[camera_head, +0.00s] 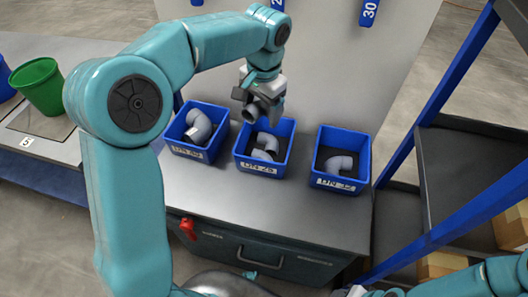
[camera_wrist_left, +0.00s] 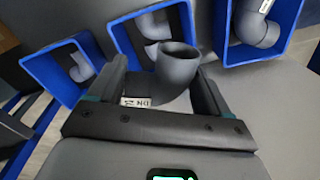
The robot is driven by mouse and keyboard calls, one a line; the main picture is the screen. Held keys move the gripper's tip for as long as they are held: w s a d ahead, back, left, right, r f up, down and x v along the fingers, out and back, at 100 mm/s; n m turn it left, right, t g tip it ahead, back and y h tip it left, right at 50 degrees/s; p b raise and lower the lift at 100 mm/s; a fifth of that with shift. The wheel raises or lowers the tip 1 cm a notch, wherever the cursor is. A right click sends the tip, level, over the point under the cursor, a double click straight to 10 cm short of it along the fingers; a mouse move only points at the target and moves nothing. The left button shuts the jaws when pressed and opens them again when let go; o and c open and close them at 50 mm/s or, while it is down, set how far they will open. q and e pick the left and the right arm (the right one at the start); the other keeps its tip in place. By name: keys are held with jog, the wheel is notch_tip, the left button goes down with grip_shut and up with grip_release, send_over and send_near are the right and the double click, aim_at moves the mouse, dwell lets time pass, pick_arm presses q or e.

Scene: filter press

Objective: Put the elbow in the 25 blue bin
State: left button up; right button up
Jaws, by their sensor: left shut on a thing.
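A grey elbow (camera_wrist_left: 178,66) with a white label is held between the fingers of my left gripper (camera_wrist_left: 162,90), which is shut on it. In the head view, this gripper (camera_head: 262,98) is over the back part of the middle blue bin (camera_head: 262,167), whose label appears to read DN 25. The held elbow (camera_head: 255,112) is above this bin's rim, partly hidden by the gripper. In the wrist view, the middle bin (camera_wrist_left: 122,36) lies behind the held elbow. My right gripper is out of view.
A left blue bin (camera_head: 187,150) and a right blue bin (camera_head: 340,186), labelled DN 32, each hold a grey elbow. All three bins stand on a grey cabinet top (camera_head: 300,222). A green bin (camera_head: 40,85) is at far left; a blue-framed shelf (camera_head: 425,125) stands at right.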

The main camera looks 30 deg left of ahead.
pick_arm(q)
notch_tip(320, 180, down, 17)
jog(key=shift+w+r+b, duration=0.1)
jog(key=shift+r+b, duration=0.1)
jog(key=shift+b, duration=0.7)
jog(key=shift+f, duration=0.1)
jog(key=shift+f, duration=0.2)
jog(key=o, duration=0.8)
jog(key=shift+r, duration=0.1)
jog(key=shift+r, duration=0.35)
notch_tip(320, 180, up, 12)
jog(key=p, duration=0.1)
jog(key=shift+d+f, duration=0.15)
jog(key=shift+d, duration=0.2)
